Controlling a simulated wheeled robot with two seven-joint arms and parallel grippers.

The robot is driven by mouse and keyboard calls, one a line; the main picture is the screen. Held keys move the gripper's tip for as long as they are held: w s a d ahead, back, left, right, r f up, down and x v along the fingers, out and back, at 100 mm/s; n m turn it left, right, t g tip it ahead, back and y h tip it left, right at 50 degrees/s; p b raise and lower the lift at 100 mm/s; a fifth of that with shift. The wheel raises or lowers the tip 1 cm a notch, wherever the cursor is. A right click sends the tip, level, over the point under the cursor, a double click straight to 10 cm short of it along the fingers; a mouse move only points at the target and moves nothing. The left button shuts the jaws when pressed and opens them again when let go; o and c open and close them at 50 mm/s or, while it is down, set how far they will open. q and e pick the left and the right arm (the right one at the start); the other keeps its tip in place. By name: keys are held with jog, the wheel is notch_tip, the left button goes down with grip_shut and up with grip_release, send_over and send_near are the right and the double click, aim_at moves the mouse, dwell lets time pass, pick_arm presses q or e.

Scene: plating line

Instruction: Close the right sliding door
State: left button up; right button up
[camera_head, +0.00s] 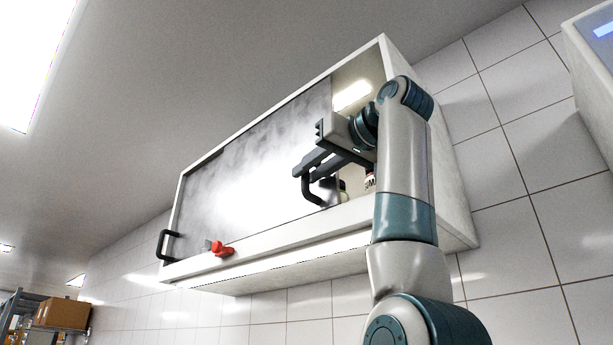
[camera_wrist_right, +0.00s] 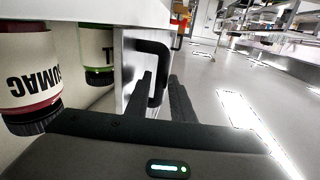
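A wall cabinet (camera_head: 290,243) with grey sliding doors shows in the head view. The right sliding door (camera_head: 290,150) stands away from the cabinet's right end, leaving an opening there. Its black handle (camera_head: 309,190) is at the door's right part, and it also shows in the wrist view (camera_wrist_right: 162,75). My right gripper (camera_head: 303,168) is at this handle. In the wrist view its two fingers (camera_wrist_right: 161,98) are apart, with the handle bar between or just beyond them; I cannot tell whether they touch it. My left gripper is out of view.
A second black handle (camera_head: 163,246) is at the cabinet's left end. A red-and-grey piece (camera_head: 221,248) sits on the lower front edge. A box (camera_head: 62,313) is on a shelf far left.

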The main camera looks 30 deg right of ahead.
jog(key=s+d+b, duration=0.2)
jog(key=s+b, duration=0.3)
jog(key=s, duration=1)
jog(key=shift+s+d, duration=0.2)
jog(key=shift+s, duration=0.15)
